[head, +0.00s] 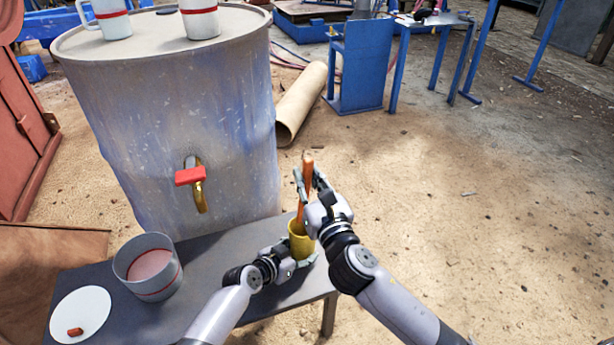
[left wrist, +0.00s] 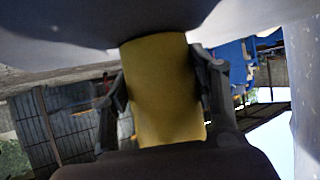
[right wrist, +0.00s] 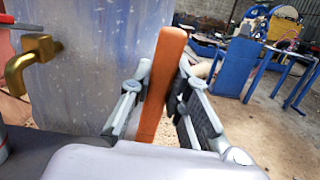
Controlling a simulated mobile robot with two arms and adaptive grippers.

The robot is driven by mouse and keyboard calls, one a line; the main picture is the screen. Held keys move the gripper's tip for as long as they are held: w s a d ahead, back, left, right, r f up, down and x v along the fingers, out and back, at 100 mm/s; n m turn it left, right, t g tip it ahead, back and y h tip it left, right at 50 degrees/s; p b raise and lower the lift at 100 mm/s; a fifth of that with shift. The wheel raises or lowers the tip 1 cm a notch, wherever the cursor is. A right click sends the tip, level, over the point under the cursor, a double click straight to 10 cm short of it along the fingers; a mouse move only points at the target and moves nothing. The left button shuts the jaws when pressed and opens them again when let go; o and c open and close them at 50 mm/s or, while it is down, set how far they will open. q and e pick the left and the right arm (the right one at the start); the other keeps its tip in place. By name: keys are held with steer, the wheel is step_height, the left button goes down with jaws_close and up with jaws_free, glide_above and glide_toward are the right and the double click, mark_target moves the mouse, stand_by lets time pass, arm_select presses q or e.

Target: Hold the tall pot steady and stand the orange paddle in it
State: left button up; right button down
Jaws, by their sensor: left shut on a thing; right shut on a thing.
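The tall pot is a yellow cylinder (head: 299,241) near the right end of the grey table. My left gripper (head: 297,258) is shut on it from the left, and the left wrist view shows the pot (left wrist: 165,90) between both fingers. The orange paddle (head: 307,172) stands nearly upright, and its lower end comes down at the pot's mouth. My right gripper (head: 312,192) is shut on the paddle above the pot; the right wrist view shows the paddle (right wrist: 160,85) between the fingers. The paddle's lower tip is hidden, so I cannot tell how deep it sits.
The grey table (head: 215,270) also bears a large grey pot (head: 148,268) with a red band and a white plate (head: 80,318) with a small reddish-brown piece. A big drum (head: 180,110) with a brass tap (head: 200,195) stands behind. Open sandy ground lies to the right.

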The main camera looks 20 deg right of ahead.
step_height(320, 180, down, 10)
steer(key=shift+r, duration=0.2)
stand_by(1.2)
steer(key=c, duration=1.4)
jaws_free()
steer(key=shift+c, duration=0.2)
steer(key=s+f, duration=0.1)
steer(key=s, duration=1.1)
steer(key=shift+d, duration=0.2)
arm_select(q)
steer(key=o, duration=0.9)
arm_select(e)
steer(key=shift+f, duration=0.1)
